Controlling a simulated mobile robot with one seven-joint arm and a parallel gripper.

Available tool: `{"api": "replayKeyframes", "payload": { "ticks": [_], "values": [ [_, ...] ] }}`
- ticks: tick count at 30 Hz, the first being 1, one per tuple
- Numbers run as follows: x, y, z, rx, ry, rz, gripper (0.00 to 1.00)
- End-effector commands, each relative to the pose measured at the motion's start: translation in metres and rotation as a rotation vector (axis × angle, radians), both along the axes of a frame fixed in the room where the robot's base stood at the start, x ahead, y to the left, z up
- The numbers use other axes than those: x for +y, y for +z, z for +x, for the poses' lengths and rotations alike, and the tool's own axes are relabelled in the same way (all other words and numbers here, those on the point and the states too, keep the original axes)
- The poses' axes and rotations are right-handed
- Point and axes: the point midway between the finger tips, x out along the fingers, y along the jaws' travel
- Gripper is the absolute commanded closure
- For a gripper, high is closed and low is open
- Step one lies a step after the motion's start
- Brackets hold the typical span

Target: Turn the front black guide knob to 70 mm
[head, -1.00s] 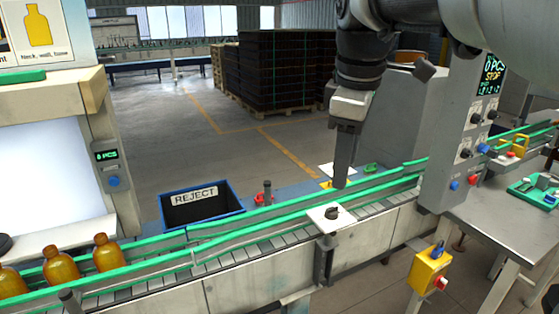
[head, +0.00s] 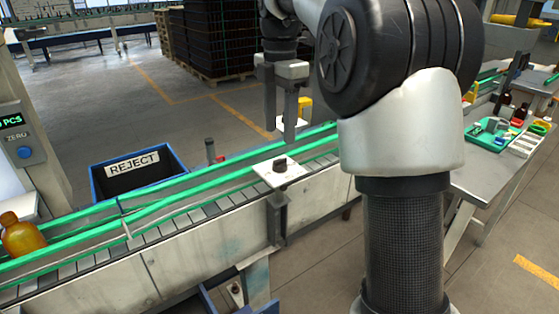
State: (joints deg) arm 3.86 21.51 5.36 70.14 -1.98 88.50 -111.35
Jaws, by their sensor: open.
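The front black guide knob (head: 280,164) sits on a white plate (head: 270,176) at the near edge of the conveyor (head: 185,222). The plate's scale marks are too small to read. My gripper (head: 281,136) points down with its two fingers apart and empty. In the picture it is just above and behind the knob, apart from it. The green guide rails (head: 160,211) run along both sides of the belt.
A blue REJECT bin (head: 138,176) stands behind the conveyor. An amber bottle (head: 22,236) is on the belt at the far left. A steel table (head: 478,190) with a green tray (head: 490,137) is at right. My arm hides the area between.

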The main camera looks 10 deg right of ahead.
Motion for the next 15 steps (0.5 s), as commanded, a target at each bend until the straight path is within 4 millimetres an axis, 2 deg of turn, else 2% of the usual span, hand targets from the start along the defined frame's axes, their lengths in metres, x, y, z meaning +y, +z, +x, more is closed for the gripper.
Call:
{"api": "replayKeyframes", "payload": {
  "ticks": [1,6,10,15],
  "values": [
    [0.0,-0.015,-0.001,0.002,0.0,0.0,0.53],
    [0.0,-0.048,-0.001,0.002,0.0,0.0,0.53],
    [0.0,-0.067,0.0,0.0,0.0,0.0,0.53],
    [0.0,-0.079,0.0,-0.001,0.0,0.0,0.53]
  ]
}}
